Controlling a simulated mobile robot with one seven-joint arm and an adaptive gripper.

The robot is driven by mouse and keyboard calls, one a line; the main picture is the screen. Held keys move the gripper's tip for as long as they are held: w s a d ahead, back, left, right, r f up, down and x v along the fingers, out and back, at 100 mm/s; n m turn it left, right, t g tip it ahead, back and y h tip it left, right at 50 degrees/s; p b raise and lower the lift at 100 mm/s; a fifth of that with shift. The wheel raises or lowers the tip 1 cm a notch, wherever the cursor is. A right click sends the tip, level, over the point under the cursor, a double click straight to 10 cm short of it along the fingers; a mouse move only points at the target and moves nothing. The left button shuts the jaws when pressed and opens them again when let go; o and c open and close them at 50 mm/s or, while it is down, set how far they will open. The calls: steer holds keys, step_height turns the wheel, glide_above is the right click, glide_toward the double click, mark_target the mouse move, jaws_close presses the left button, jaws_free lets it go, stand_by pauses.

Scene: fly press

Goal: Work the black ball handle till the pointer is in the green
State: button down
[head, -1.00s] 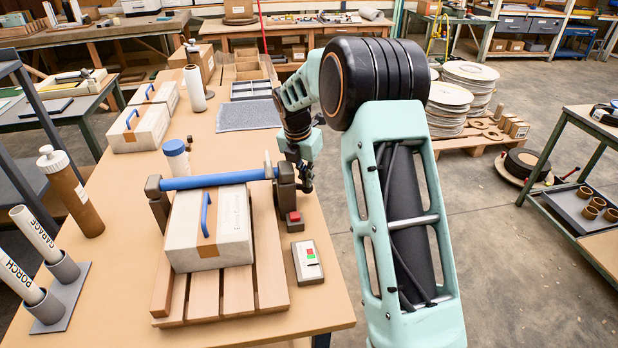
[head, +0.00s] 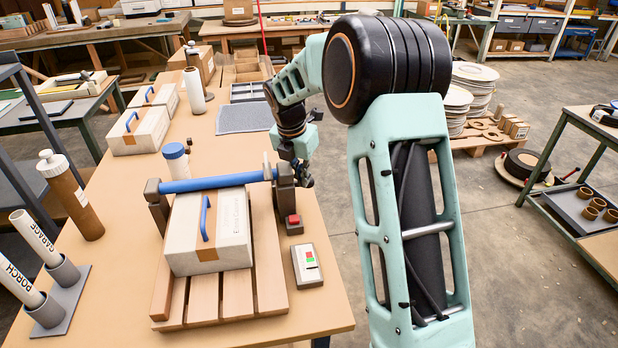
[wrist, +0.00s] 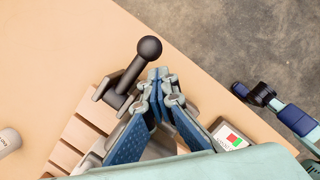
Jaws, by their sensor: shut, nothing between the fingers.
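The black ball handle (wrist: 148,48) sticks up at a slant on a dark lever in the wrist view. My gripper (wrist: 158,76) is shut and empty, its blue-padded fingers together just right of the lever. No clear contact shows. In the head view my gripper (head: 305,180) is at the right end of the blue bar, and I cannot make out the ball there. The gauge box (head: 307,265), with green and red patches, lies on the table; it also shows in the wrist view (wrist: 232,138). Its pointer is too small to read.
A pale box (head: 210,245) sits on the slatted wooden base (head: 238,295) under the blue bar (head: 215,182). A red button (head: 293,220) is beside the right post. Bottles and labelled tubes stand at left. The table's right edge is close to my arm.

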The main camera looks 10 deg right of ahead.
steer(key=v, duration=0.5)
steer(key=shift+r, duration=0.35)
steer(key=shift+d, duration=0.15)
stand_by(0.4)
stand_by(0.5)
steer(key=w+r+p, duration=0.1)
steer(key=p, duration=0.3)
steer(key=w+d+r+p, duration=0.1)
steer(key=p, duration=0.4)
steer(key=shift+w, duration=0.2)
